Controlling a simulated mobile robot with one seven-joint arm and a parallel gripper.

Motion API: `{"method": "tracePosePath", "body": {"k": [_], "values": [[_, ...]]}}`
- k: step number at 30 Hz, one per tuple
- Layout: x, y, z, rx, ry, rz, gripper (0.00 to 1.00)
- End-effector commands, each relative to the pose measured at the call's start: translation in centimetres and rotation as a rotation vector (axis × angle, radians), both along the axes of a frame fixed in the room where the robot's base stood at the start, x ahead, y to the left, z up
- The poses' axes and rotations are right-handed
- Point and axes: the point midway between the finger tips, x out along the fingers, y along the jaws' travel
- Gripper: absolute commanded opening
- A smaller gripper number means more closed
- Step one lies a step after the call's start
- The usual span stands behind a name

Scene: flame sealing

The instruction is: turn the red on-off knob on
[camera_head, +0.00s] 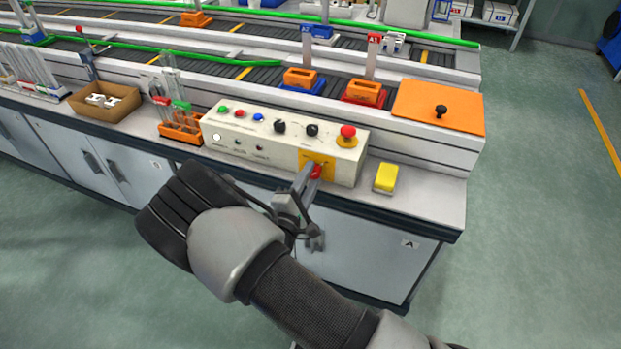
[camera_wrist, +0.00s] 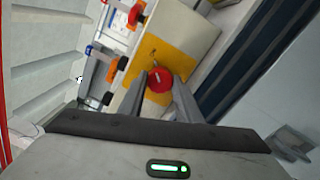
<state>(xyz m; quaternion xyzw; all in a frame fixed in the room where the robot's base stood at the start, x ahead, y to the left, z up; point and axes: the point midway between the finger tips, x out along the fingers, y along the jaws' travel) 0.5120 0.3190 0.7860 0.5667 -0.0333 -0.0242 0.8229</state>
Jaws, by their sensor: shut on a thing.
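The red on-off knob (camera_head: 316,172) sits on a yellow plate (camera_head: 326,160) at the front right of the beige control box (camera_head: 230,145). It also shows in the wrist view as a round red knob (camera_wrist: 159,81) with a pale mark on its face. My gripper (camera_head: 309,172) is at the front of the box, its fingers (camera_wrist: 160,92) on either side of the knob and shut on it. The fingers hide part of the knob's sides. Whether the knob has turned cannot be told.
On top of the box are a red emergency button (camera_head: 348,131), black knobs (camera_head: 312,130) and several coloured buttons. A yellow block (camera_head: 386,178) lies right of the box. An orange rack (camera_head: 181,127) stands left of it. A conveyor runs behind, and open floor (camera_head: 530,220) lies right.

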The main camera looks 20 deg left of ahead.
Motion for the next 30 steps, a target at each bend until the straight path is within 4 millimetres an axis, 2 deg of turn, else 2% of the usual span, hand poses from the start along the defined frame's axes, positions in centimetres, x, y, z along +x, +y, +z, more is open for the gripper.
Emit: {"method": "tracePosePath", "body": {"k": [20,21,24,30], "values": [[0.15,0.13,0.20,0.067,-0.009,0.002,0.08],[0.15,0.13,0.20,0.067,-0.009,0.002,0.32],[0.12,0.12,0.17,0.067,-0.008,0.002,0.49],[0.06,0.07,0.10,0.066,-0.007,0.002,0.49]]}}
